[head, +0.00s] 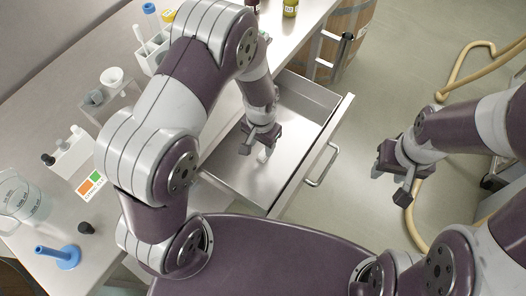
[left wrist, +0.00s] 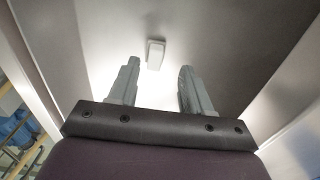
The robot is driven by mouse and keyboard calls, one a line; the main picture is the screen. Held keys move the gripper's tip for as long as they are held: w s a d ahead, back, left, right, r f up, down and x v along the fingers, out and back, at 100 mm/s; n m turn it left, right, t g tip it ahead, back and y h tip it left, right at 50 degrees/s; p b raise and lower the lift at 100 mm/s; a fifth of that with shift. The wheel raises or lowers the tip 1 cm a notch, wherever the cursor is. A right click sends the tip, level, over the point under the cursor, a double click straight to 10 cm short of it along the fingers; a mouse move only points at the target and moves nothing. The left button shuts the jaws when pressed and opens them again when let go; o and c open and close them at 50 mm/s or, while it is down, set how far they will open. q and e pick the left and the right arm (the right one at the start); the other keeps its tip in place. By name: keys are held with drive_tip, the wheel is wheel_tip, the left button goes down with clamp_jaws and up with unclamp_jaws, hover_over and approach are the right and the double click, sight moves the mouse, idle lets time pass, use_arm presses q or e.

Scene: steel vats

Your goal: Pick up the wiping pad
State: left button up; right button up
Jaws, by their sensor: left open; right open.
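A small white block, which looks like the wiping pad (left wrist: 155,54), lies on the floor of the open steel drawer (head: 232,178). In the left wrist view it sits just beyond the fingertips, between their lines and slightly left of the middle. In the head view a pale bit of it shows beside my left gripper (head: 257,149), which hides part of that spot. My left gripper, also in the left wrist view (left wrist: 160,68), points down into the drawer, open and empty. My right gripper (head: 389,184) is open and empty over the floor, right of the drawer.
The counter (head: 40,125) on the left bears a beaker (head: 20,197), a blue stand (head: 58,256), a labelled card (head: 89,184) and racks. A wooden barrel (head: 345,35) and a hose (head: 455,70) are behind.

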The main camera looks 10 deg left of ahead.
sight(263, 152)
use_arm(q)
drive_tip(key=f, duration=0.2)
drive_tip(key=shift+s+d+f, duration=0.2)
drive_tip(key=shift+d+f, duration=0.15)
drive_tip(key=shift+f, duration=0.35)
drive_tip(key=shift+w+f, duration=0.1)
clamp_jaws()
